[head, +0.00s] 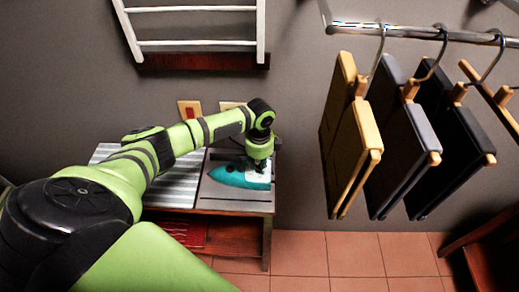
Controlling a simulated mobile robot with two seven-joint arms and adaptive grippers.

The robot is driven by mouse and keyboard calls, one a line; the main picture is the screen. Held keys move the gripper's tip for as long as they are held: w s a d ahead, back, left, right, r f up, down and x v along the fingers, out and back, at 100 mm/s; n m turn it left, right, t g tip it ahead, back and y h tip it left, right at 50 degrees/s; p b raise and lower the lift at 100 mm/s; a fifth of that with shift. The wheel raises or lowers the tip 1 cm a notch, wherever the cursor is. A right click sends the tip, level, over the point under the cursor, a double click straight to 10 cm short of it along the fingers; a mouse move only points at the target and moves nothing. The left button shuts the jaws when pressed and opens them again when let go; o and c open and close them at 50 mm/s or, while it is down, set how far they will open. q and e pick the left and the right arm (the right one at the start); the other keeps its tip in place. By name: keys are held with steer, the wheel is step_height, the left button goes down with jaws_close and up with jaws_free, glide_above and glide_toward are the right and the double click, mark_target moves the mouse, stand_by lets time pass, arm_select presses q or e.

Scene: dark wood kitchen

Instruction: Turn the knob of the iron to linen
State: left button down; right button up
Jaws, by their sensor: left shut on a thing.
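The teal and white iron (236,174) lies on the grey right part of the small table's top, its teal tip toward the left. My left gripper (260,167) reaches down onto the white rear part of the iron from above. It is shut on a part of the iron there, most likely the knob, which is too small and covered to make out. The knob's markings cannot be read. My right gripper is not in view.
The small wooden table (238,203) has a striped cloth (174,193) on its left part and a lower shelf. Clothes on hangers (352,140) hang from a metal rail (400,32) at right. A white rack (195,43) is on the wall. The tiled floor (355,255) at front right is clear.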

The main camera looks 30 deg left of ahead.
mark_target(259, 165)
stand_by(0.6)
arm_select(q)
steer(key=c, duration=1)
jaws_free()
step_height(259, 165, up, 12)
